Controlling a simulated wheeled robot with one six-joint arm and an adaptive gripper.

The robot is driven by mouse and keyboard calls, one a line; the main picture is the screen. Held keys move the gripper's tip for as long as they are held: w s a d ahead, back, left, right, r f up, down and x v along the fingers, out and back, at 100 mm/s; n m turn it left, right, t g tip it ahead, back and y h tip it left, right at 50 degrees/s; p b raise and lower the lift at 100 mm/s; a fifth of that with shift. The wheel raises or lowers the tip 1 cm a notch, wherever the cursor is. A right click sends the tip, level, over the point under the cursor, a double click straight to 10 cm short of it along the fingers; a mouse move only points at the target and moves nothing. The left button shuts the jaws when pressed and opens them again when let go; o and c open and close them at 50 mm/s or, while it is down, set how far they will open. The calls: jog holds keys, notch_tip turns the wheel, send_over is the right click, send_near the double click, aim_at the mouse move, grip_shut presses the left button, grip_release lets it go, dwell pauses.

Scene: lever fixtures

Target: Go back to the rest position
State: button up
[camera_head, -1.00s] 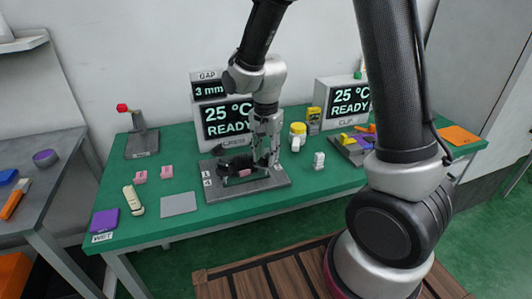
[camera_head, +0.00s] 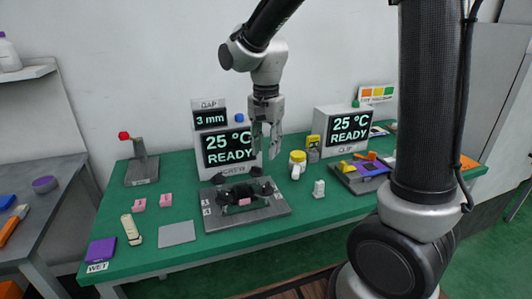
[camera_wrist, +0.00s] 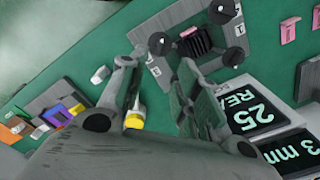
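My gripper (camera_head: 265,148) hangs over the green table (camera_head: 180,257), above and behind the grey fixture plate (camera_head: 215,222). Its fingers point down and stand apart with nothing between them; the wrist view also shows the two spread fingers (camera_wrist: 160,95). The fixture on the plate carries dark round knobs and a black block with a pink piece (camera_head: 245,202) at its front. The fixture's black ribbed block (camera_wrist: 196,42) shows in the wrist view, clear of the fingers.
Two displays reading 25 °C READY (camera_head: 228,148) (camera_head: 349,131) stand at the back. A yellow-capped bottle (camera_head: 297,164) and white part (camera_head: 319,188) stand right of the fixture. A red-knobbed lever (camera_head: 140,160) stands left. Air above the table is free.

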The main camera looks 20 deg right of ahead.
dwell(0.3)
jog(key=s+d+r+n+t, duration=0.2)
jog(key=s+d+r+n, duration=0.2)
jog(key=s+d, duration=0.3)
jog(key=s+d+r+n+t, duration=0.2)
jog(key=s+d+r+n, duration=0.3)
jog(key=s, duration=0.7)
jog(key=d, duration=0.2)
jog(key=shift+d+r, duration=0.15)
jog(key=shift+d, duration=0.25)
jog(key=shift+s, duration=0.1)
dwell(0.6)
